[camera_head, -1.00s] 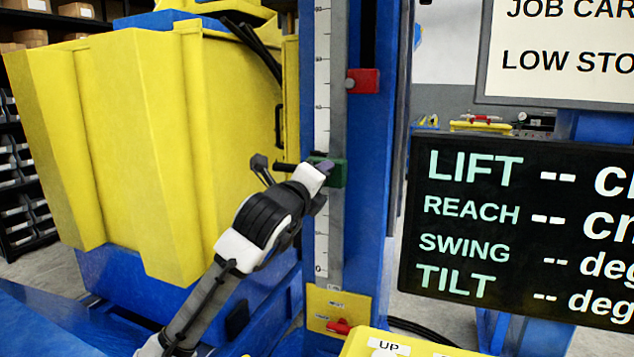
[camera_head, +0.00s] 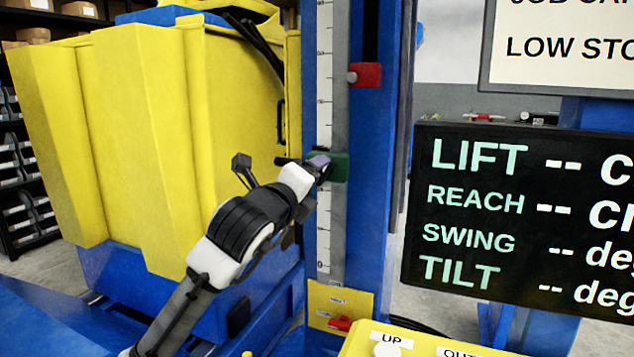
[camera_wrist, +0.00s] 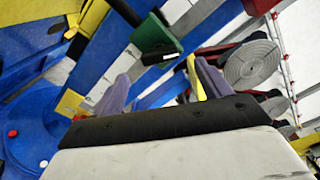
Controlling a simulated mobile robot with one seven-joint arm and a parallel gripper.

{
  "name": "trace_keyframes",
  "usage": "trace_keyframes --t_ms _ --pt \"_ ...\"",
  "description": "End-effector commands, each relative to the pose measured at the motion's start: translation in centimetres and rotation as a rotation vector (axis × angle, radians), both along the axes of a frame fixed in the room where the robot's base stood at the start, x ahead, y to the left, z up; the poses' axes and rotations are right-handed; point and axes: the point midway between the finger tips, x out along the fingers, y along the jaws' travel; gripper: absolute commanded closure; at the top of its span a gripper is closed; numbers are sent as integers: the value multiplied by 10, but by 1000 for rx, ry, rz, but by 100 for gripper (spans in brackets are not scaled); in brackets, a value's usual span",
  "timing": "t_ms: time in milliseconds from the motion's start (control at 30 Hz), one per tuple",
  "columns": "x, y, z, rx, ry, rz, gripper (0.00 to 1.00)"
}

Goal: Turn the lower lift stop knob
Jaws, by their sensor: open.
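The lower lift stop is a green block (camera_head: 341,168) on the upright scale column in the head view. It also shows in the wrist view (camera_wrist: 153,42), just beyond and above the gap between my fingers. Contact with the knob cannot be told.
A red stop (camera_head: 366,75) with a pale knob sits higher on the column. A yellow housing (camera_head: 140,140) fills the left. A black readout board (camera_head: 520,215) stands at the right. A yellow button panel (camera_head: 400,345) is at the bottom.

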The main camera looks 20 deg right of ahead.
Motion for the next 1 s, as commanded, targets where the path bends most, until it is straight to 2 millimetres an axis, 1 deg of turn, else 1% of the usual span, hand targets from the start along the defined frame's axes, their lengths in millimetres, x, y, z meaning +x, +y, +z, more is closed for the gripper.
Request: trace_keyframes --t_ms 33,200,400,600,933,1000 --pt "-9 10 -3 -1 -2 2 24" --pt "-35 36 -2 -1 -1 2 24" --pt "-54 55 -1 0 0 1 24" --pt "-59 59 -1 1 2 -1 24" --pt "-59 59 0 0 1 -1 24" --pt "-59 62 3 -21 -2 2 24"
